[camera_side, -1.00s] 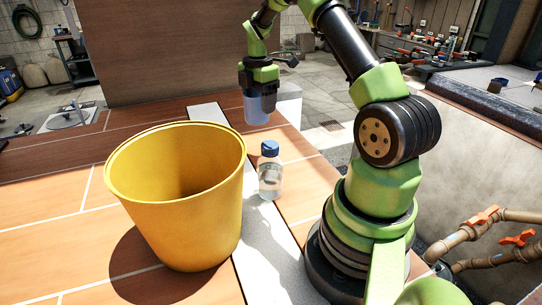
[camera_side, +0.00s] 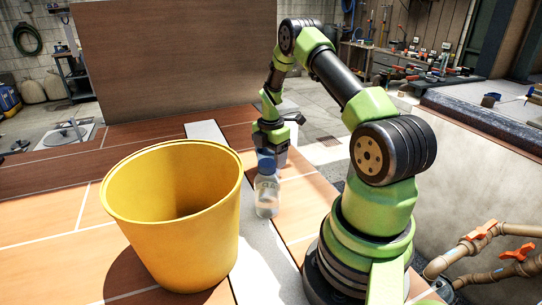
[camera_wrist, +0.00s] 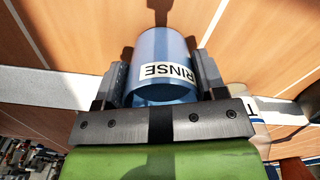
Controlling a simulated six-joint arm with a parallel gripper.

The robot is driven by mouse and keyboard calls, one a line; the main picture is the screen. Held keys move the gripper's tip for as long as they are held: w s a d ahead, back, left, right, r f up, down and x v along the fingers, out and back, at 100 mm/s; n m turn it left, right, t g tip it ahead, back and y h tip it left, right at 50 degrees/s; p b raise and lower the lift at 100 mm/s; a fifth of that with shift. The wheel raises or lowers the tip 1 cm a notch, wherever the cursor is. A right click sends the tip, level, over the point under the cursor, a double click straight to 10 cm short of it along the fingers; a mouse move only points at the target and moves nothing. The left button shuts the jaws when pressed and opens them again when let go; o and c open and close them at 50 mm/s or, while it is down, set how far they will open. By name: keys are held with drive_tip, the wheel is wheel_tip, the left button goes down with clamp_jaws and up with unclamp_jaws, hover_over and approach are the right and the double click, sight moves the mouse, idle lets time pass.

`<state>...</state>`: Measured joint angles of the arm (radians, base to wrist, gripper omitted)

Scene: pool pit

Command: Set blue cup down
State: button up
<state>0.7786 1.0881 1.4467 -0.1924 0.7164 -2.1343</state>
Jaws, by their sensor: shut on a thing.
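My gripper (camera_side: 278,150) is low over the wooden surface, just behind the clear bottle (camera_side: 266,193) in the side view. In the wrist view my gripper (camera_wrist: 160,72) is shut on the blue cup (camera_wrist: 161,50), with one finger on each side. The cup carries a white label reading "RINSE". In the side view the cup is mostly hidden behind the bottle and my gripper. I cannot tell whether its base touches the surface.
A large yellow bucket (camera_side: 185,235) stands left of the bottle. The blue-capped bottle stands upright close in front of the cup. A pale strip (camera_side: 258,262) crosses the planks. A brown upright panel (camera_side: 175,60) is at the back. The planks left of the strip are clear behind the bucket.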

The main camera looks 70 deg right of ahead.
drive_tip(key=shift+f, duration=0.15)
drive_tip(key=o, duration=1)
